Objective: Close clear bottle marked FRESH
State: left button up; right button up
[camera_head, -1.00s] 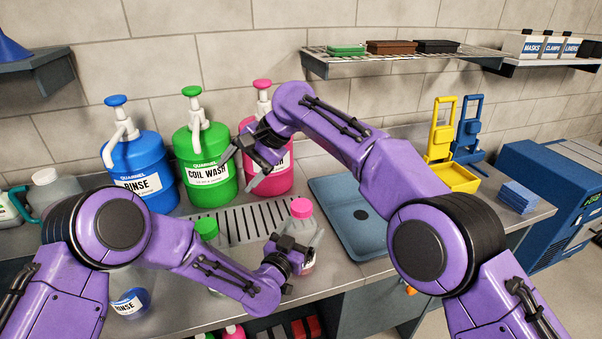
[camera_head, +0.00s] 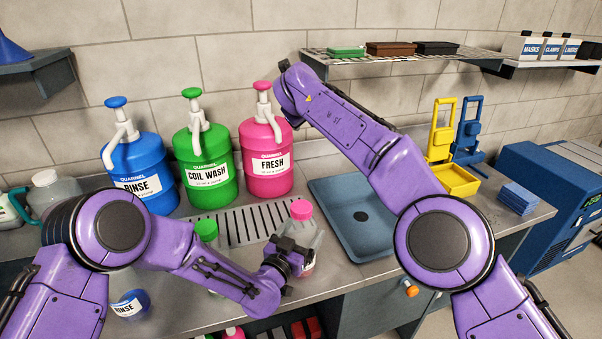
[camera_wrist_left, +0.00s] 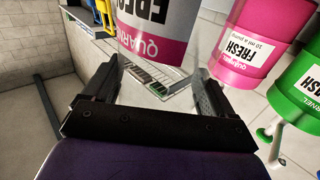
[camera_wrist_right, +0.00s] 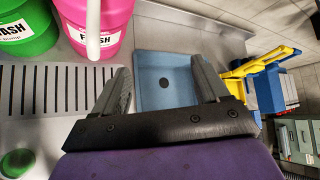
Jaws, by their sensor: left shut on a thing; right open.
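The clear bottle (camera_head: 313,240) stands on the counter near the sink, with a pink cap (camera_head: 301,209) at its top. Whether the cap is fully shut cannot be told. My left gripper (camera_head: 290,254) is shut on the bottle's side. In the left wrist view, the FRESH label with its pink band (camera_wrist_left: 150,42) shows upside down between the fingers. My right gripper is hidden in the head view behind its raised arm. In the right wrist view, my right gripper (camera_wrist_right: 160,92) is open and empty, above the counter and sink.
Blue RINSE (camera_head: 135,165), green COIL WASH (camera_head: 205,165) and pink FRESH (camera_head: 266,150) pump jugs stand along the wall behind a drain grate (camera_head: 240,222). A green-capped bottle (camera_head: 207,230) stands left of the clear bottle. The blue sink (camera_head: 362,222) is empty.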

jog(key=s+f+g, duration=0.5)
jog(key=s+g, duration=0.1)
jog(key=s, duration=0.1)
jog(key=n+g+y, duration=0.1)
jog(key=g, duration=0.4)
send_over(301, 206)
notch_tip(301, 206, down, 2)
jog(key=shift+f, duration=0.1)
jog(key=shift+f, duration=0.15)
notch_tip(301, 206, down, 8)
jog(key=shift+r, duration=0.15)
